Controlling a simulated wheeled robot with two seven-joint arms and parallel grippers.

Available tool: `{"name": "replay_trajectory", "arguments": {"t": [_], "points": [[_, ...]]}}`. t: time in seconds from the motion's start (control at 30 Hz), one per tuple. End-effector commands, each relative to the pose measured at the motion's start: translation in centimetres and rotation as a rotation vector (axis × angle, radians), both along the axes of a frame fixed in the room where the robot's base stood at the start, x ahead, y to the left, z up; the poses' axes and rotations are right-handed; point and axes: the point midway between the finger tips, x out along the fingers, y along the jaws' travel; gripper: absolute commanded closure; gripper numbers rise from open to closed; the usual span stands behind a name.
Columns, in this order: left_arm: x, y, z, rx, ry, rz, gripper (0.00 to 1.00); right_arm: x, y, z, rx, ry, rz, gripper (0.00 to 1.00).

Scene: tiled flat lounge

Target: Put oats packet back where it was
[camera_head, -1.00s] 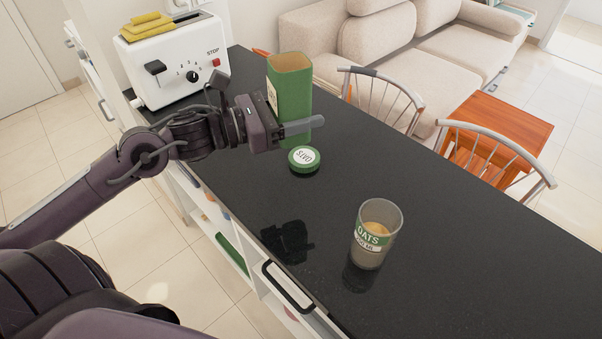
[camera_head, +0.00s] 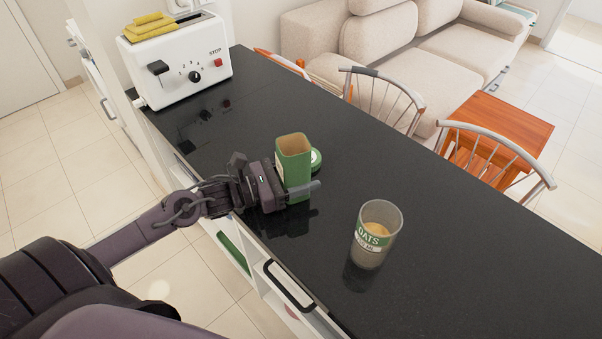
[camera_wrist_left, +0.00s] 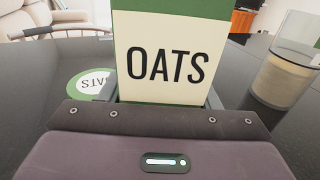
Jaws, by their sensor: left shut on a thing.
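The green oats packet (camera_head: 293,160) is upright with its top open, in the grip of my left gripper (camera_head: 298,191). Its cream label reading OATS (camera_wrist_left: 168,62) faces the wrist camera. I cannot tell whether its base touches the counter. A clear glass jar (camera_head: 376,233) labelled OATS, part filled, stands on the counter to the right. My right gripper is out of view.
The black counter (camera_head: 460,235) is clear around the jar and to the right. Chairs (camera_head: 390,90) line the far edge.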

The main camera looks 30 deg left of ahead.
Motion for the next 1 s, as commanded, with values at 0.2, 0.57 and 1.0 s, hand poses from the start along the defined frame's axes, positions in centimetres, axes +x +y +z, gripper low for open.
{"name": "replay_trajectory", "arguments": {"t": [0.2, 0.57, 1.0], "points": [[0.03, 0.02, 0.09, 0.0, -0.003, 0.0, 0.75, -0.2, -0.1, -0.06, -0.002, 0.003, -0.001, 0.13], [-0.01, 0.02, -0.29, 0.001, 0.001, 0.0, 0.22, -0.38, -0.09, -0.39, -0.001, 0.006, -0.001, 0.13], [-0.92, 0.85, -0.28, 0.004, 0.006, 0.002, 0.22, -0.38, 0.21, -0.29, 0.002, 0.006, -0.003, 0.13]]}}
